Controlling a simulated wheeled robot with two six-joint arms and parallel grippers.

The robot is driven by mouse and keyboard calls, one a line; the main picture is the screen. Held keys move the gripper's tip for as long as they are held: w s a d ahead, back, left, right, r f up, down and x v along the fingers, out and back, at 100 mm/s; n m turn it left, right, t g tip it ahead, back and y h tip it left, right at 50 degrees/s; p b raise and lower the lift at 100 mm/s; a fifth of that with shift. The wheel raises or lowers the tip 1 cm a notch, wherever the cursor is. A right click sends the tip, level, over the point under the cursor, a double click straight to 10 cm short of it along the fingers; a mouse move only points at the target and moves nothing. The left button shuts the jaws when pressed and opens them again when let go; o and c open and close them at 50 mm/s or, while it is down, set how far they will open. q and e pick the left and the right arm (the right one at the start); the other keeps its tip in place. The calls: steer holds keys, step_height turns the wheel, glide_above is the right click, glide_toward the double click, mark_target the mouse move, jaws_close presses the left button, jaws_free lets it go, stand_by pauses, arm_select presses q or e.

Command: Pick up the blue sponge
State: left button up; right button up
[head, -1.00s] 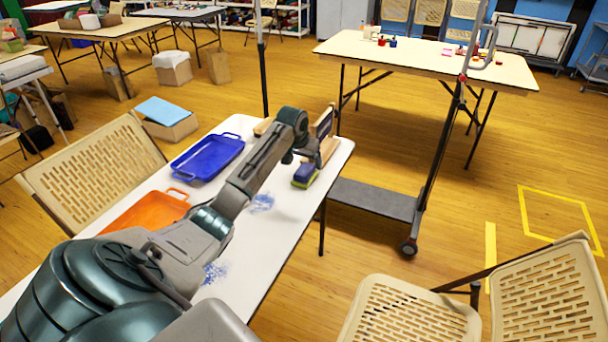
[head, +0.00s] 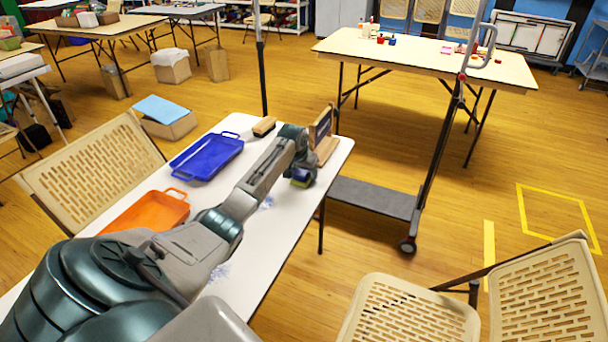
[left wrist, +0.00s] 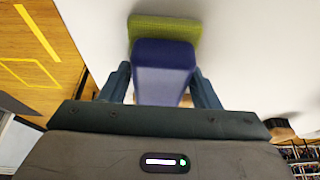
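The blue sponge (head: 301,181), a blue block with a green layer, is at the far right end of the white table (head: 305,215), partly hidden behind my left gripper (head: 300,172). In the left wrist view the sponge (left wrist: 163,68) lies between the two fingers of my left gripper (left wrist: 162,80), one finger close along each side. Its green layer is on the far side from the camera. Whether the fingers press on it or leave a small gap, I cannot tell. My right gripper is not in view.
A blue tray (head: 230,145) and an orange tray (head: 179,203) lie on the table's left side. A brush (head: 264,126) and a wooden stand (head: 322,130) are at its far end. Pale blue smears mark the tabletop. A cart with a tall frame stands just right of the table.

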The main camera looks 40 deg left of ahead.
arm_select(q)
steer(key=c, duration=0.4)
